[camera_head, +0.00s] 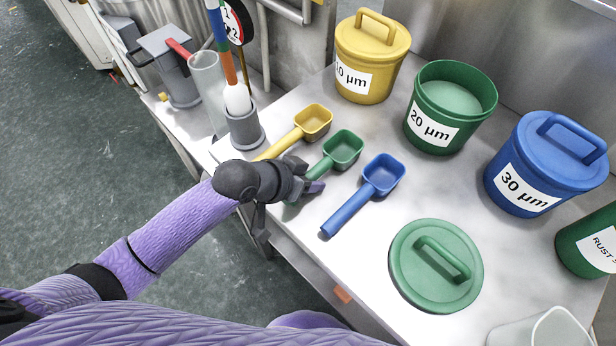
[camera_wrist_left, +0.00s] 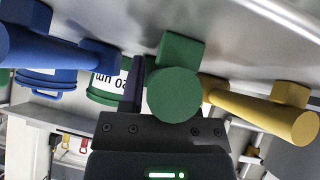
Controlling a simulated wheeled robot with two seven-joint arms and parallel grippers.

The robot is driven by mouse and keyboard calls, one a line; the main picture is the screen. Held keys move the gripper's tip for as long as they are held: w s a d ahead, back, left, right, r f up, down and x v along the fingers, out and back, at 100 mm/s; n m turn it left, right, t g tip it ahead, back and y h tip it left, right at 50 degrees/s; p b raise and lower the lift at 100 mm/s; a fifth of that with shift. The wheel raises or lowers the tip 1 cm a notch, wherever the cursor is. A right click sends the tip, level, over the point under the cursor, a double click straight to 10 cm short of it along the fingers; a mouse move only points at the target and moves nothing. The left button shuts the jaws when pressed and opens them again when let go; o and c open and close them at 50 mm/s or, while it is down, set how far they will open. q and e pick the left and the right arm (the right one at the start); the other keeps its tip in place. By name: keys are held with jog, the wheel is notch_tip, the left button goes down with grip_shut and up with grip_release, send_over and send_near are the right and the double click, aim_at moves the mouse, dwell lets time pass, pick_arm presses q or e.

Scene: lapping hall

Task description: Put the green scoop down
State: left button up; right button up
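The green scoop (camera_head: 343,148) lies at table level between the yellow and blue scoops, its bowl pointing away from me. In the left wrist view the round end of its handle (camera_wrist_left: 174,95) fills the space in front of the gripper. My left gripper (camera_head: 306,178) is at the handle, with a purple fingertip beside it. In the wrist view one finger shows just left of the handle; the other is hidden. I cannot tell whether the fingers press on the handle. My right gripper is not in view.
The yellow scoop (camera_head: 313,122) and blue scoop (camera_head: 381,175) lie close on either side. A green lid (camera_head: 436,266) lies to the right. Yellow (camera_head: 365,85), green (camera_head: 438,133) and blue (camera_head: 518,188) tubs stand behind. A grey holder (camera_head: 245,133) stands at the left edge.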

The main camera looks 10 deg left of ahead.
pick_arm(q)
jog(key=p+v, duration=0.5)
jog(key=v, duration=0.7)
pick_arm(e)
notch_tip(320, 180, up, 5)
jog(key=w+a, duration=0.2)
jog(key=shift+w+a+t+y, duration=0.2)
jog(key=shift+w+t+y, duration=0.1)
pick_arm(q)
jog(key=shift+r, duration=0.15)
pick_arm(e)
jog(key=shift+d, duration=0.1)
